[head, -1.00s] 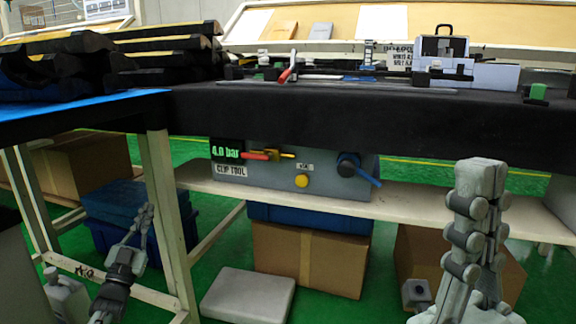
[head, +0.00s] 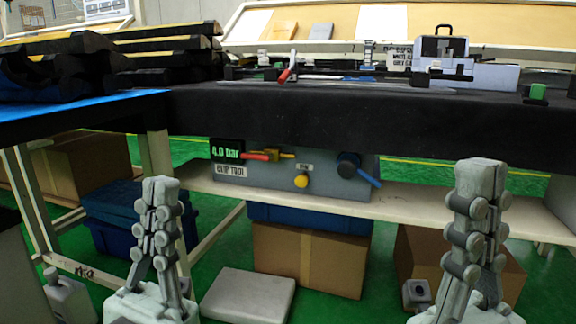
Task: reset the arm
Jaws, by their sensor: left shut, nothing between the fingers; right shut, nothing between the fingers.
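My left gripper (head: 160,186) is in the head view at the lower left, upright, in front of the workbench leg. It is shut and empty. My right gripper (head: 481,168) stands upright at the lower right, in front of the lower shelf. It is also shut and empty. Both grippers are below the workbench top (head: 350,125) and apart from everything around them, as far as the view shows.
A clip tool box (head: 325,180) with a pressure readout sits on the shelf (head: 420,205). Dark trim parts (head: 60,68) lie on the blue surface at left.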

